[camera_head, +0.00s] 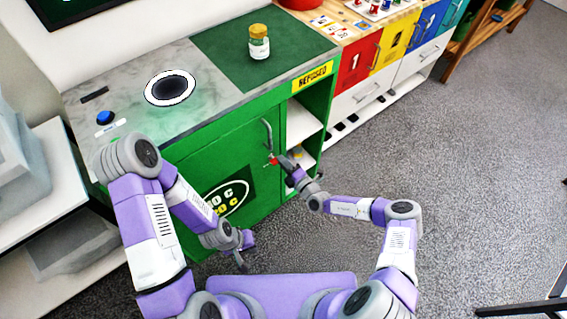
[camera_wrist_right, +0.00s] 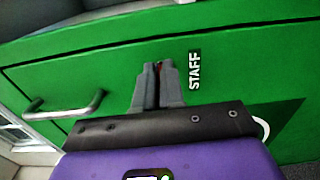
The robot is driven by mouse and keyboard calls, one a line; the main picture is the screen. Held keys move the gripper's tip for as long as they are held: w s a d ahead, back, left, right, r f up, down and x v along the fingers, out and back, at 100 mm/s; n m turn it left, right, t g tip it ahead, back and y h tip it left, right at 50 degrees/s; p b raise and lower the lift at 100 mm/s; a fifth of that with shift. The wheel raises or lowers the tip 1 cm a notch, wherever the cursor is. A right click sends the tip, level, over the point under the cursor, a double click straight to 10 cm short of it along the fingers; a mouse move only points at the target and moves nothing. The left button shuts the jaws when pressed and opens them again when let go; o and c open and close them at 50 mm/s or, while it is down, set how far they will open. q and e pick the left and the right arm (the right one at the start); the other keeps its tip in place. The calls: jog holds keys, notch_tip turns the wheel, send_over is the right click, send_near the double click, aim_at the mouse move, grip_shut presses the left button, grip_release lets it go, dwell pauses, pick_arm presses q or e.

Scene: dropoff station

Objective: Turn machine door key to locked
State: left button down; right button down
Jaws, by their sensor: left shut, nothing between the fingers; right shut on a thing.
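The machine door (camera_head: 245,155) is the green front of the counter cabinet and is closed. A small red key (camera_head: 272,161) sits on the door below its metal handle (camera_head: 267,135). My right gripper (camera_head: 280,160) is shut on the key. In the right wrist view the fingers (camera_wrist_right: 158,82) are close together against the green door, beside a STAFF label (camera_wrist_right: 194,70). Only a sliver of red shows between them, so the key's turn angle is hidden. My left gripper (camera_head: 241,258) is shut and empty, low in front of the cabinet.
The grey counter top (camera_head: 130,80) holds a jar (camera_head: 259,42) on a green mat and a round white-rimmed opening (camera_head: 170,88). Open shelves (camera_head: 303,125) are right of the door. Grey floor (camera_head: 470,170) is clear on the right.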

jog(key=shift+a+f+m, duration=0.1)
jog(key=shift+m, duration=0.2)
jog(key=c, duration=1.2)
grip_release()
jog(key=shift+c, duration=0.2)
jog(key=p+v, duration=0.2)
jog(key=v, duration=0.5)
jog(key=shift+s, duration=0.25)
